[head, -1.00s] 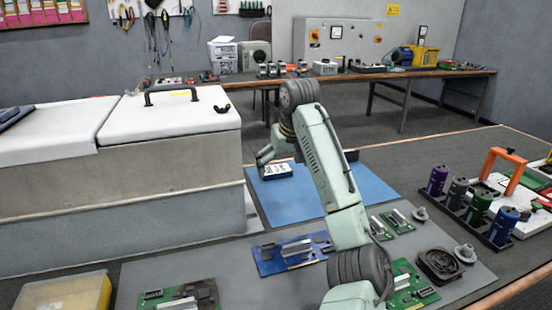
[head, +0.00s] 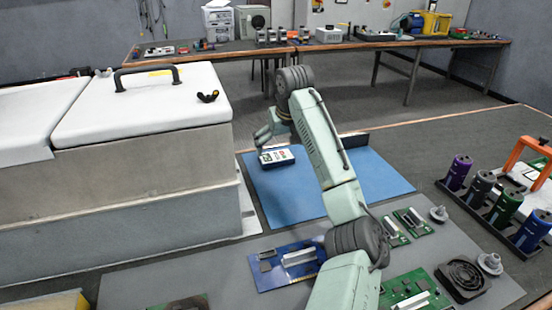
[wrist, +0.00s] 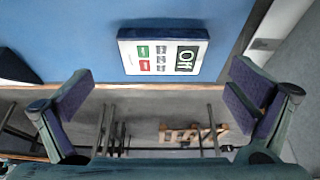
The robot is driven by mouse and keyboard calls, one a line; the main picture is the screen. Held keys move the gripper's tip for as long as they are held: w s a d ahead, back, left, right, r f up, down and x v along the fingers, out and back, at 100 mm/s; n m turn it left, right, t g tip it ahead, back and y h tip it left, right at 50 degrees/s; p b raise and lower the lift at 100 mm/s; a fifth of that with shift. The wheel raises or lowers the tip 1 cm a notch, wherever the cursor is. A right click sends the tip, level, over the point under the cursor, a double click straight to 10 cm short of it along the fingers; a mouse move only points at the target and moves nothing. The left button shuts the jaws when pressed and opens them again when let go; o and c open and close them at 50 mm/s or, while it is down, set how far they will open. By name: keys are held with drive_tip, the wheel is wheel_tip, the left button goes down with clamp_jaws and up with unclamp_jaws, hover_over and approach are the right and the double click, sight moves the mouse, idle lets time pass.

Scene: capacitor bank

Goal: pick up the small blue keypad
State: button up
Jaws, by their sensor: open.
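The small blue keypad (head: 276,157) lies on the blue mat (head: 375,180) near its far left corner. In the wrist view the keypad (wrist: 163,53) shows a white face with green, red and grey buttons and a dark "Off" panel, and a blue edge. My gripper (wrist: 160,95) is open and empty, its two purple-padded fingers spread wide to either side below the keypad in that picture. In the head view my gripper (head: 262,138) is at the keypad's far left side, partly hidden by my own arm. Whether it touches the keypad cannot be told.
A large grey box with a white lid (head: 150,100) stands left of the mat. Blue (head: 285,265) and green circuit boards lie on the grey mat in front. Several coloured capacitors (head: 460,172) stand in a black rack at right.

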sight(277, 158)
drive_tip(key=x, duration=0.5)
drive_tip(key=shift+s+a+p, duration=0.15)
drive_tip(key=shift+s+p, duration=0.05)
drive_tip(key=shift+p, duration=0.2)
drive_tip(key=shift+c, duration=0.4)
drive_tip(key=c, duration=1)
